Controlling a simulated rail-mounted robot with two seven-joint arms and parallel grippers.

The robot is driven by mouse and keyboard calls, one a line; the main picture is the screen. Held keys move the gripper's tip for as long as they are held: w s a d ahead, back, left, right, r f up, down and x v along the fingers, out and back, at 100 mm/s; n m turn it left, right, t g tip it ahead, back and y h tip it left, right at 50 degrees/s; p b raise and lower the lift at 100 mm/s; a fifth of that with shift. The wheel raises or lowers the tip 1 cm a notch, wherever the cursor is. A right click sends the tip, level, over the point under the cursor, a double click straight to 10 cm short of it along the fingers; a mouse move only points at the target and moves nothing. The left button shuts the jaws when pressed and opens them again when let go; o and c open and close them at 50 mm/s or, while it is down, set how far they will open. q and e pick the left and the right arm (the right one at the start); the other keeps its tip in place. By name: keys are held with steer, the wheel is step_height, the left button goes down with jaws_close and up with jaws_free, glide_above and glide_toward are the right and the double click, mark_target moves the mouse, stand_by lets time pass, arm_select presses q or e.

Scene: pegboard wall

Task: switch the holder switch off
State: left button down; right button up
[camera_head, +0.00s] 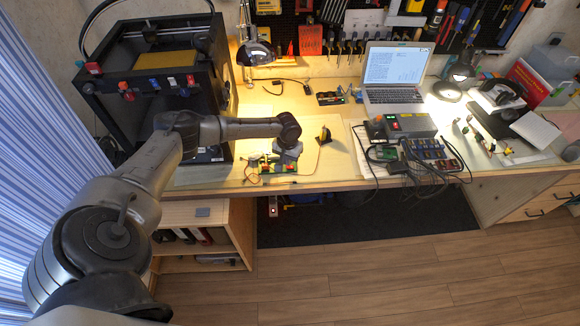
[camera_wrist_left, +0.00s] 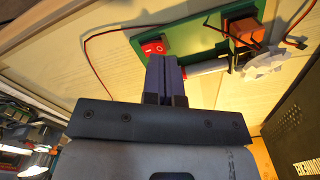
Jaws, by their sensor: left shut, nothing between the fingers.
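The holder is a green board (camera_wrist_left: 190,38) with a red rocker switch (camera_wrist_left: 154,48) at its left end in the wrist view. An orange-brown block (camera_wrist_left: 246,30) sits at its other end. In the head view the green holder (camera_head: 265,169) lies near the front edge of the table, partly covered by my wrist. My left gripper (camera_wrist_left: 165,60) is shut and empty. Its fingertips are right by the switch, just below it in the wrist view; I cannot tell whether they touch it. The fingers are hard to make out in the head view. My right gripper is not in view.
A black 3D printer (camera_head: 160,95) stands left of the holder. A yellow and black part (camera_head: 324,135) is to the right. A grey power box (camera_head: 410,124), cables and a laptop (camera_head: 393,75) are farther right. Thin wires run around the holder.

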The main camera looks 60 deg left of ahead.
arm_select(q)
steer(key=shift+f, duration=0.25)
stand_by(0.4)
steer(key=shift+f+b, duration=0.35)
steer(key=shift+f, duration=0.65)
stand_by(0.4)
step_height(320, 180, up, 4)
steer(key=p, duration=0.5)
steer(key=shift+r, duration=0.25)
step_height(320, 180, up, 3)
steer(key=p, duration=0.3)
steer(key=shift+f, duration=0.2)
stand_by(0.5)
